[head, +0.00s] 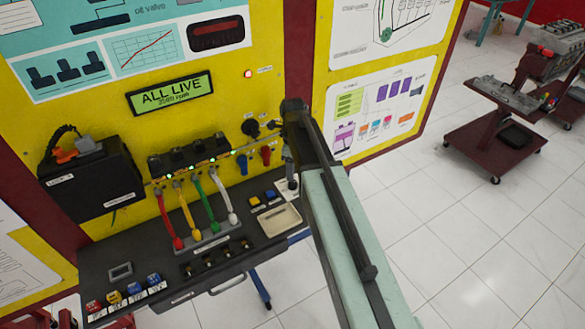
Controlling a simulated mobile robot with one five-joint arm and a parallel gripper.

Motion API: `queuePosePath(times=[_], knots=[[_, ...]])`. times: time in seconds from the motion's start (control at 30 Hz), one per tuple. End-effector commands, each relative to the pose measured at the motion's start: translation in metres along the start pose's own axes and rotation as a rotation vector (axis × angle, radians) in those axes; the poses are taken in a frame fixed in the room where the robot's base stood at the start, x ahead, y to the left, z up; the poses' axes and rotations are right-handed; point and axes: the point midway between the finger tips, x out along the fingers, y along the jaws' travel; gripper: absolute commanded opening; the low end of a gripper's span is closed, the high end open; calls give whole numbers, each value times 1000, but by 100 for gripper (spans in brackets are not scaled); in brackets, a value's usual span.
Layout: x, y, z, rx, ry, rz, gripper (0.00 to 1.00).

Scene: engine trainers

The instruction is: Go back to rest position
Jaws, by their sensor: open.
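My arm reaches in from the bottom right, its pale green link rising over the right end of the bench to a dark joint. My gripper (289,168) is small and mostly hidden behind the arm, beside the right end of the bench. It looks open, and I see nothing held in it. A yellow training board (265,40) stands behind it. A lit display reading "ALL LIVE" (170,92) is on the board.
Below the board, a dark bench (110,255) carries red, yellow, green and white leads (200,210), a beige tray (281,220) and several small coloured blocks (125,295). A black box (92,180) is at left. A red trolley (490,140) stands far right; white tiled floor between is clear.

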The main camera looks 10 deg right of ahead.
Motion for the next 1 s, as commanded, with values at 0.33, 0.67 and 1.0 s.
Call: queuePosePath(times=[0.33,0.67,1.0], knots=[[-12,0,0,0,0,0,55],[1,6,-3,0,0,0,55],[20,86,-46,-644,0,-1,55]])
